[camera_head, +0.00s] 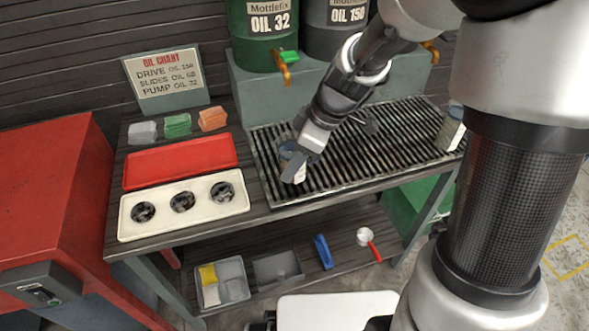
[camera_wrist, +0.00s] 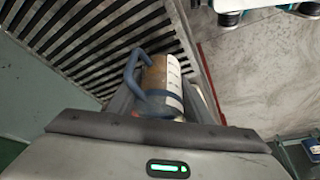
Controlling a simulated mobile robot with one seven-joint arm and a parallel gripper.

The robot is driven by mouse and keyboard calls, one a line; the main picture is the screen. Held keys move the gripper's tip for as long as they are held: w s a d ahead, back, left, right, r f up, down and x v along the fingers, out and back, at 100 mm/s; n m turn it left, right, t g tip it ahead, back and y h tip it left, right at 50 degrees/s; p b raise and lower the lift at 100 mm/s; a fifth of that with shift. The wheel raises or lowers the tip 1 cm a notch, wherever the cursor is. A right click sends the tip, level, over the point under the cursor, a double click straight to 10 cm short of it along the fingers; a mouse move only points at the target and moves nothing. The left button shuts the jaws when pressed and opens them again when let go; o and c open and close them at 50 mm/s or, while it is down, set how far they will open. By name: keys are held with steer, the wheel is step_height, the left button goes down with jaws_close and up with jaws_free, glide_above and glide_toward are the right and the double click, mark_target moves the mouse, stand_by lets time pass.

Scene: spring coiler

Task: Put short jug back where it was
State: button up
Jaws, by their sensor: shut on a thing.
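A small jug (camera_head: 299,174) with a white label is in my gripper (camera_head: 300,153), at the front left part of the slatted grate (camera_head: 360,158). In the wrist view the jug (camera_wrist: 173,83) has a blue handle on its left, a brownish body and a marked white label. My gripper (camera_wrist: 163,108) is shut on it, with a finger at either side. I cannot tell whether the jug's base touches the grate. A second jug (camera_head: 452,129) with a white label stands at the grate's right end, partly hidden by my arm.
A red tray (camera_head: 180,161) and a cream tray (camera_head: 183,208) with three dark round recesses lie left of the grate. Green (camera_head: 250,40) and dark (camera_head: 330,42) oil drums with taps stand behind. A lower shelf holds bins (camera_head: 222,283) and a red-handled scoop (camera_head: 366,238).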

steer(key=shift+f, duration=1.35)
steer(key=shift+f+b, duration=0.2)
steer(key=shift+b, duration=0.35)
steer(key=o, duration=1.3)
steer(key=shift+c, duration=0.2)
steer(key=shift+r, duration=0.15)
steer(key=shift+r+p, duration=0.25)
steer(key=shift+p, duration=0.25)
steer(key=p+v, duration=0.2)
steer(key=v, duration=0.9)
steer(key=s+d+r+m+t+h, duration=0.2)
steer(key=s+d+r+m, duration=0.2)
steer(key=s+m, duration=0.3)
steer(key=s+d+r+m+t+h, duration=0.2)
steer(key=s+d+r+m, duration=0.2)
steer(key=s+r+m, duration=0.2)
steer(key=shift+s+m, duration=0.5)
steer(key=shift+s, duration=0.55)
